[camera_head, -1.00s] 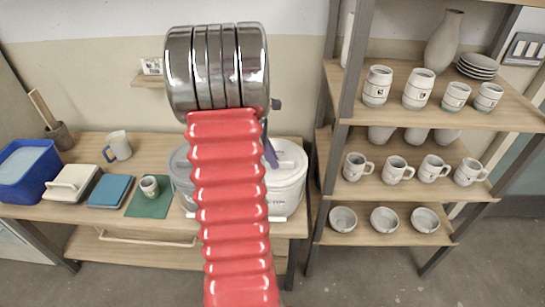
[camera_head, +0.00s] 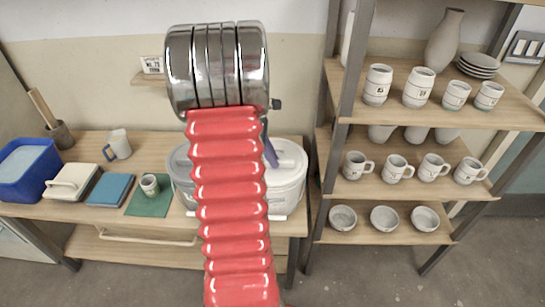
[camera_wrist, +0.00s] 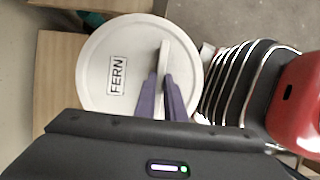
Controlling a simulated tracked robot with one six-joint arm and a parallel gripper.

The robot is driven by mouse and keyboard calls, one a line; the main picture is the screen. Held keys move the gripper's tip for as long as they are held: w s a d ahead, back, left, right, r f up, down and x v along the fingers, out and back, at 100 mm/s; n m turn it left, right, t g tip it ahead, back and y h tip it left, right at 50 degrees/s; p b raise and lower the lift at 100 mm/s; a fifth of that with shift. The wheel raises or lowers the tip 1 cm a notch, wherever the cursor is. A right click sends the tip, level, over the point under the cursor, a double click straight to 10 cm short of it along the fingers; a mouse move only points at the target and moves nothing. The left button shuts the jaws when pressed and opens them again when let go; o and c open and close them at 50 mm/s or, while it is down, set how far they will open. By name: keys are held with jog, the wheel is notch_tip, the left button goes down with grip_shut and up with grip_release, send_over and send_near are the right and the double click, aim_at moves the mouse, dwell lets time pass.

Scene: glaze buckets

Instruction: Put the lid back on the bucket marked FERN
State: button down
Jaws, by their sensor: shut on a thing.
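A round white lid (camera_wrist: 135,45) with a FERN label fills the middle of the wrist view, and its upright bar handle (camera_wrist: 164,55) is between my fingers. My gripper (camera_wrist: 161,84) has purple fingers and is shut on this handle. In the head view my gripper (camera_head: 270,154) shows only partly beside my red arm, at the white lid (camera_head: 290,155) on top of or just over a white bucket (camera_head: 287,190). I cannot tell if the lid is fully seated. The arm hides the left part of this bucket.
A grey-topped bucket (camera_head: 181,172) stands close on the left, partly behind my arm. A pottery shelf (camera_head: 345,205) rises at right.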

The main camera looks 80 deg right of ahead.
jog(key=c, duration=1.3)
grip_release()
jog(key=shift+r, duration=0.1)
jog(key=shift+r, duration=3.45)
grip_shut()
jog(key=shift+f, duration=2.45)
